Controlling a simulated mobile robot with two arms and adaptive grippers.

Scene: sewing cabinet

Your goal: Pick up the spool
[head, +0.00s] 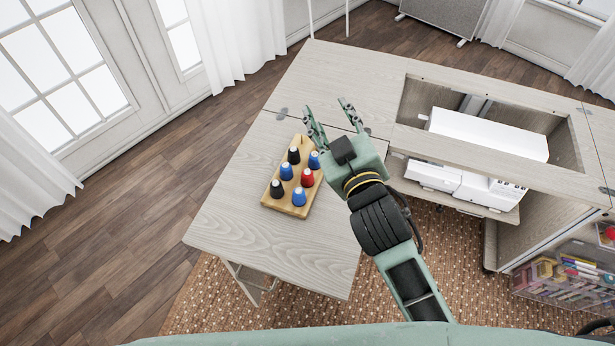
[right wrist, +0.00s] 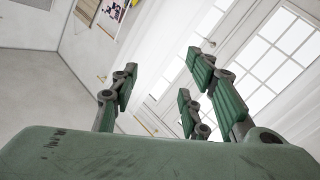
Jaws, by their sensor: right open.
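Several thread spools stand upright on a wooden spool rack (head: 291,208) on the left leaf of the cabinet top. I see a red spool (head: 307,178), blue spools (head: 299,197) and black spools (head: 277,189). Which spool the task means, I cannot tell. My right gripper (head: 330,110) is open and empty, just beyond the rack's far right end, with its fingers pointing away from me. It seems to be above the table; its height is unclear. In the right wrist view its fingers (right wrist: 160,100) are spread with nothing between them. My left gripper is not in view.
A white sewing machine (head: 488,133) sits in the cabinet's opening at the right. A clear box (head: 565,280) of sewing supplies is at the lower right. The table leaf (head: 230,215) is bare around the rack. Curtained windows stand at the left.

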